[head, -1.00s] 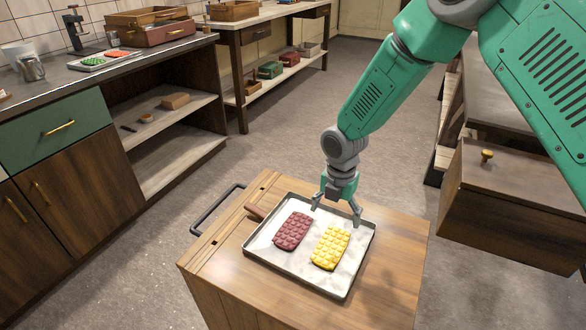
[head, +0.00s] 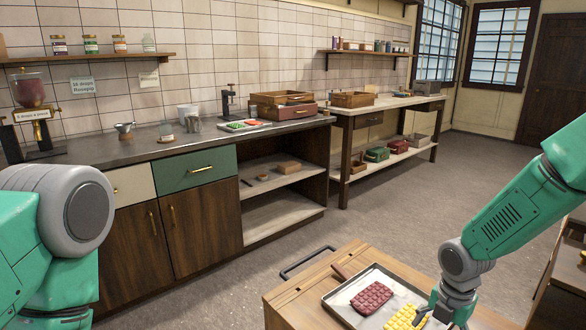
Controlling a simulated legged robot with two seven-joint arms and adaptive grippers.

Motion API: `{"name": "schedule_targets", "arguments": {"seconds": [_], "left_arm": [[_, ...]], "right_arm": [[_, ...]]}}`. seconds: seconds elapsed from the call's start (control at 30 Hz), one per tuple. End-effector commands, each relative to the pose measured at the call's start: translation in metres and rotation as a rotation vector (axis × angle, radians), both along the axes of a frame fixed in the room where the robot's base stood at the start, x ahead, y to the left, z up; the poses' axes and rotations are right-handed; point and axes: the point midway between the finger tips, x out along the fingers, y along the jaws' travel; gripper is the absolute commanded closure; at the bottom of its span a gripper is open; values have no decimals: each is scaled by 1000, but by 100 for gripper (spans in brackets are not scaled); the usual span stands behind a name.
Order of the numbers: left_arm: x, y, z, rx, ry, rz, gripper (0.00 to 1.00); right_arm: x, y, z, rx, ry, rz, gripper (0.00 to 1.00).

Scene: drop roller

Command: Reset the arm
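My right arm comes in from the right in the head view. Its gripper (head: 428,312) is low over the right part of a metal tray (head: 345,290), beside a slab of yellow drops (head: 405,318). The fingers appear spread, with one near the yellow slab; the picture's lower edge hides part of this. A dark red slab of drops (head: 371,298) lies on the tray, left of the yellow one. The tray sits on a wooden cart (head: 290,300). My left arm shows at the left edge, but its gripper is out of view.
A long counter (head: 120,150) runs along the left, holding a small tray with green and red slabs (head: 245,125), a press (head: 228,102), cups and a dispenser (head: 30,100). A worktable (head: 385,104) stands at the back. The floor between counter and cart is clear.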

Motion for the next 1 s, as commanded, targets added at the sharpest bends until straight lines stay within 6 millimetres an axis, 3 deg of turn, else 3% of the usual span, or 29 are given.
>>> {"name": "schedule_targets", "arguments": {"seconds": [0.27,0.57,0.77,1.0], "left_arm": [[1,0,0,0,-2,0,17],[0,0,0,0,-1,0,17],[0,0,0,0,0,0,17],[0,0,0,0,0,0,17]], "right_arm": [[-24,14,-27,32,11,-176,17],[-78,36,-65,77,27,-537,17],[-138,49,-98,94,53,-946,17],[-239,47,-121,67,46,-1646,17]]}}
